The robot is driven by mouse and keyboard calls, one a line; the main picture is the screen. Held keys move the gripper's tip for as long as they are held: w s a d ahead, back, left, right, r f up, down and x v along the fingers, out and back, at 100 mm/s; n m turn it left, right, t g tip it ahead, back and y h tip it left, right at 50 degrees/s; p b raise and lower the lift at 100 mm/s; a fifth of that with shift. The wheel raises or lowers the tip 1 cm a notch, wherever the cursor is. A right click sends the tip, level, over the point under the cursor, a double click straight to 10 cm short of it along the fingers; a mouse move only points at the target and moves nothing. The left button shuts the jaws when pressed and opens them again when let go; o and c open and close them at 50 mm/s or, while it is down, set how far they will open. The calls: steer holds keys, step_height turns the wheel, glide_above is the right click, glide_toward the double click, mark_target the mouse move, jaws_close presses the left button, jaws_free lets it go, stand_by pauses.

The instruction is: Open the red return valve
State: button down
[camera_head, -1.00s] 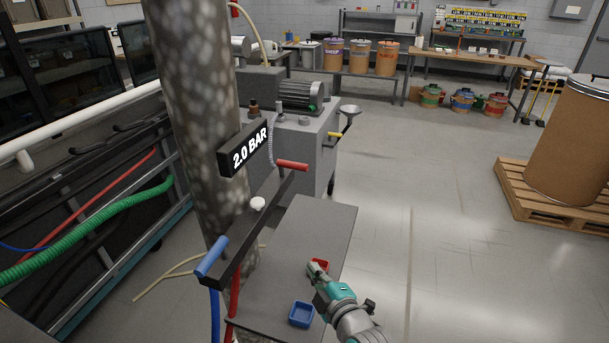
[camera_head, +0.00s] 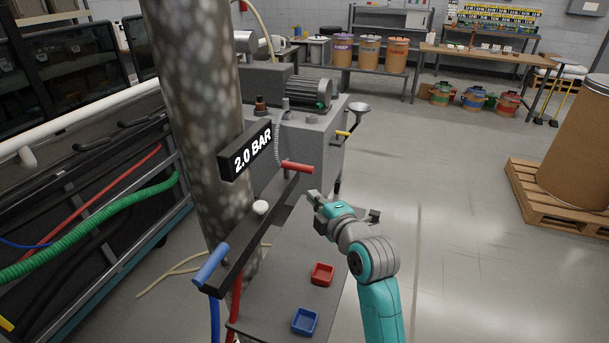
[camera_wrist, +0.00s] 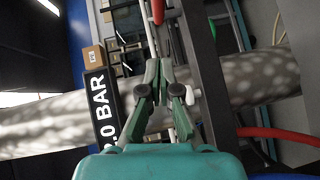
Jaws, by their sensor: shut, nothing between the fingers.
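The red valve handle (camera_head: 297,167) sticks out sideways at the far end of the black manifold bar (camera_head: 250,238). A blue handle (camera_head: 211,263) is at the bar's near end, and a white knob (camera_head: 260,207) is between them. My gripper (camera_head: 314,199) is shut and empty, just below and right of the red handle, apart from it in the picture. In the wrist view my closed fingers (camera_wrist: 160,66) point up toward the red handle (camera_wrist: 158,12) at the top edge. The 2.0 BAR display (camera_head: 252,150) hangs on the mottled column.
A red tray (camera_head: 321,274) and a blue tray (camera_head: 304,321) lie on the grey plate below the bar. Red and blue hoses hang from the bar. A grey machine (camera_head: 300,130) stands behind. The floor to the right is clear up to a pallet (camera_head: 545,200) with a drum.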

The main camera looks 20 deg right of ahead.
steer(key=shift+w, duration=0.15)
glide_toward(299, 169)
steer(key=w+a, duration=0.3)
steer(key=a, duration=0.1)
steer(key=shift+w+d+f, duration=0.2)
steer(key=shift+w+d, duration=0.35)
steer(key=shift+w, duration=0.05)
steer(key=shift+w+d+f, duration=0.2)
steer(key=shift+w+d, duration=0.35)
steer(key=shift+w, duration=0.1)
steer(key=shift+w+d+f, duration=0.15)
steer(key=shift+w+d, duration=0.1)
steer(key=shift+w, duration=0.1)
steer(key=shift+d, duration=0.15)
